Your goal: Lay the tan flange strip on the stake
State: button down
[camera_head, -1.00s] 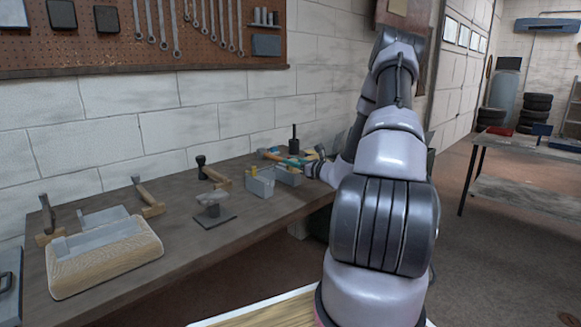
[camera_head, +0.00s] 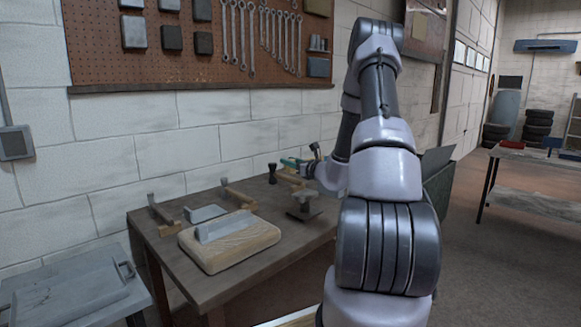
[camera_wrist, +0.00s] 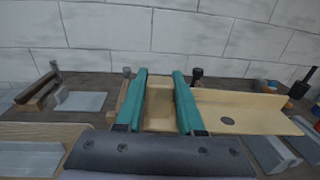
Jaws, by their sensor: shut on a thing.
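The tan flange strip (camera_wrist: 250,112) is in my gripper (camera_wrist: 160,102), whose teal fingers are closed on its near-left part. The strip extends right in the wrist view, with a bent-up edge and a dark oval spot on its face. In the head view my gripper (camera_head: 292,163) is small and partly hidden by my arm, above the back of the bench. I cannot make out the stake in the wrist view.
A rounded wooden base (camera_head: 235,249) with a grey block on it sits at the bench's front left. Hammers (camera_head: 160,212) on wooden rests and a black-headed tool (camera_head: 272,173) stand behind. Grey blocks (camera_wrist: 270,152) lie at right in the wrist view. A grey cart (camera_head: 70,295) stands left.

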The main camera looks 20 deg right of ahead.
jog(key=shift+a+r, duration=0.1)
jog(key=shift+a, duration=0.35)
notch_tip(320, 180, down, 7)
dwell(0.6)
jog(key=shift+f, duration=1.45)
dwell(0.3)
jog(key=shift+c, duration=2.2)
grip_release()
jog(key=shift+s+d, duration=0.1)
